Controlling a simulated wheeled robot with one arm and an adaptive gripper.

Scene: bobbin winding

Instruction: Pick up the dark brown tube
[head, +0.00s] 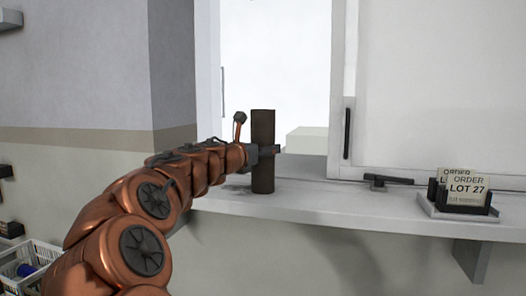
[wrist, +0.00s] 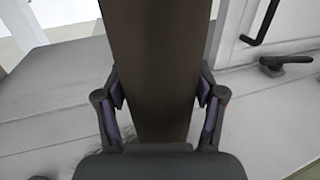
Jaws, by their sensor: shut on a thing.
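The dark brown tube (head: 263,125) stands upright on the white counter ledge (head: 330,206) in the head view. My gripper (head: 268,151) reaches it from the left, at about its middle height. In the wrist view the tube (wrist: 160,70) fills the centre, and the two fingers of my gripper (wrist: 160,97) press on it from both sides. The gripper is shut on the tube. The tube's bottom end is close to the ledge in the head view; I cannot tell whether it touches.
A white sliding window panel with a black handle (head: 347,133) stands right of the tube. A white basket (head: 28,262) is at the lower left. The ledge between tube and latch is clear.

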